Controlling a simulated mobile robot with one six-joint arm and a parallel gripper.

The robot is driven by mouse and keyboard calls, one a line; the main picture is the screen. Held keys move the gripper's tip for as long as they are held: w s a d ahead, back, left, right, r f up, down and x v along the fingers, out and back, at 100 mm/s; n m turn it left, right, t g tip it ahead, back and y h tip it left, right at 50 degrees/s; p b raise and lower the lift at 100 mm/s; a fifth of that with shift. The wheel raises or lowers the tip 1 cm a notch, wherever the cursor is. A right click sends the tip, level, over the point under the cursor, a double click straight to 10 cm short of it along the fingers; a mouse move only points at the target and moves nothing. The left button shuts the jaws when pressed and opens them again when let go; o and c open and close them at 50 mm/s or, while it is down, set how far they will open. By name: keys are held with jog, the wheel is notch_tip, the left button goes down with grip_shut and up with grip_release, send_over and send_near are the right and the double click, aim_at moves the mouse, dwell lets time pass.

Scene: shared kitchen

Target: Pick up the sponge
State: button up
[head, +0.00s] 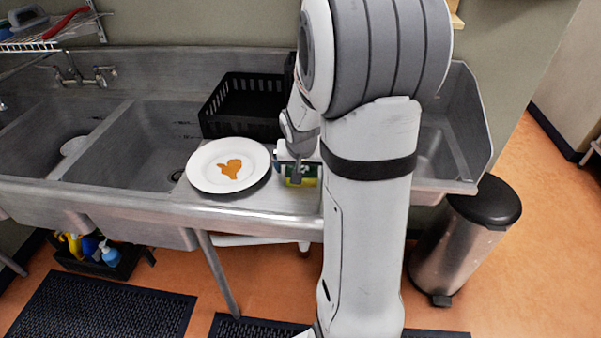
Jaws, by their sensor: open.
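The sponge (309,181), with yellow and dark green showing, is on the steel counter of the sink, just right of a white plate. My gripper (297,174) points down at the sponge, with a grey finger in front of it. The jaws are open. My arm hides part of the gripper and the area to the right, so I cannot tell whether the fingers are around the sponge or touch it.
The white plate (203,172) with a brown stain lies close on the left. A black crate (240,105) stands behind. Sink basins (140,140) lie left, another basin (435,155) right. A bin (465,240) stands at the right on the floor.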

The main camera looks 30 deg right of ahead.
jog(key=shift+c, duration=0.6)
jog(key=c, duration=0.8)
jog(key=shift+c, duration=0.2)
jog(key=shift+r, duration=0.15)
